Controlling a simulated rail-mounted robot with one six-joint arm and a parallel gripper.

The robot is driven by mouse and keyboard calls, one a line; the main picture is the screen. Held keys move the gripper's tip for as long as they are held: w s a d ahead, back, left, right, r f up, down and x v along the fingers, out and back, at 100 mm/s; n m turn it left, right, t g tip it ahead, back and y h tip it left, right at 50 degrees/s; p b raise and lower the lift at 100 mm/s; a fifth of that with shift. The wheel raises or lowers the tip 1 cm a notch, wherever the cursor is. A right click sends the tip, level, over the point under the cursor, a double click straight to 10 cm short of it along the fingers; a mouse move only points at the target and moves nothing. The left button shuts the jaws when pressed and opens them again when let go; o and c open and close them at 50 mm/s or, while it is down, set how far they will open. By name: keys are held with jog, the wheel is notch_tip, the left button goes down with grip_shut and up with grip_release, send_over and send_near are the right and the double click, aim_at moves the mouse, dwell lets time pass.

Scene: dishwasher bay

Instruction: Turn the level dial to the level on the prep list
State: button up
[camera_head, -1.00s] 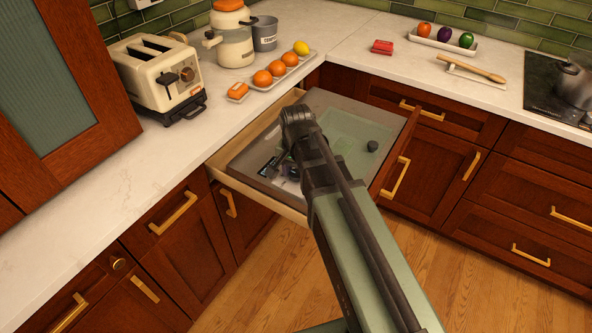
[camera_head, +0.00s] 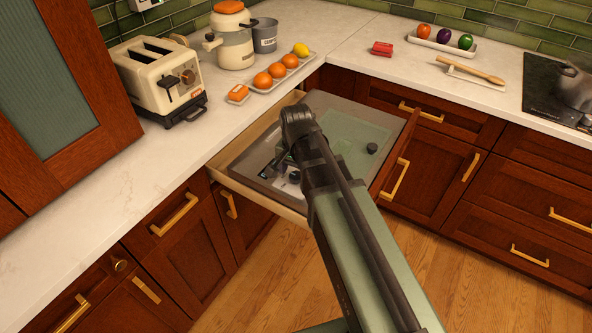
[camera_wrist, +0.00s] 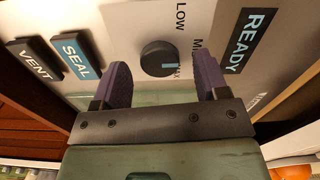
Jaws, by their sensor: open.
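The level dial (camera_wrist: 158,58) is a round dark knob with a light blue pointer mark, on a pale panel in the wrist view. "LOW" is printed beside it, with another label starting with M partly hidden by a finger. The pointer faces the lower right, toward small, hard-to-read lettering. My gripper (camera_wrist: 162,72) is open, its two purple fingers on either side of the dial in the picture. I cannot tell whether they touch it. In the head view my arm hides most of the panel and the dial. I cannot make out a prep list.
A SEAL button (camera_wrist: 76,55), a VENT button (camera_wrist: 34,60) and a READY display (camera_wrist: 246,40) flank the dial. The appliance (camera_head: 330,108) sits in an open drawer (camera_head: 232,160). A toaster (camera_head: 155,75) and a tray of oranges stand on the counter.

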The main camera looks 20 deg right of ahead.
aim_at(296, 175)
notch_tip(296, 175, up, 10)
jog(key=p, duration=0.9)
